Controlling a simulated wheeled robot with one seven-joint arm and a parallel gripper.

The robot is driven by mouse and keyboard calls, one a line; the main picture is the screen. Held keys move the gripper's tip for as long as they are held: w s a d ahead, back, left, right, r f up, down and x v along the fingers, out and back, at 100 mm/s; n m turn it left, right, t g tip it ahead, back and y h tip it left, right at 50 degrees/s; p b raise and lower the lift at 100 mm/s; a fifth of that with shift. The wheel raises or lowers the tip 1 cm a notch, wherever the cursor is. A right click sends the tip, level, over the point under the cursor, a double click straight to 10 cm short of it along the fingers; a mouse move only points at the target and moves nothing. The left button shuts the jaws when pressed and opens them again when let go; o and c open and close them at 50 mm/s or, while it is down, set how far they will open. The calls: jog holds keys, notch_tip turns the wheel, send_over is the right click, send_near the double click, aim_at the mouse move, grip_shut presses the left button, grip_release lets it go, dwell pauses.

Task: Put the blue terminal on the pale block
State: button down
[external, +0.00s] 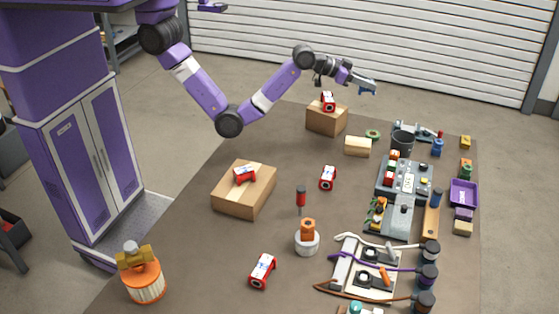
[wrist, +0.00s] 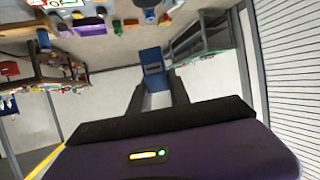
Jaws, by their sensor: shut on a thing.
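The blue terminal (external: 367,91) is held in my gripper (external: 362,85), in the air above the far part of the table. In the wrist view the blue terminal (wrist: 151,58) sits between the fingertips (wrist: 153,82), with a dark mark on its face. The pale block (external: 358,146), a cream-coloured block, lies on the table below my gripper, in front of a green ring. Its top looks bare. The terminal is well above it and apart from it. I cannot pick out the pale block in the wrist view.
A cardboard box (external: 326,120) with a red-and-white part on top stands left of the pale block. A dark cup (external: 402,143) and a grey machine unit (external: 405,182) stand to the right. A second cardboard box (external: 244,190) is nearer. The table between is partly clear.

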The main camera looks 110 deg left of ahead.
jog(key=f, duration=2)
jog(key=shift+s+a+f, duration=0.15)
jog(key=shift+s+f, duration=0.05)
jog(key=shift+f, duration=0.2)
jog(key=shift+f, duration=0.15)
jog(key=c, duration=1.2)
grip_release()
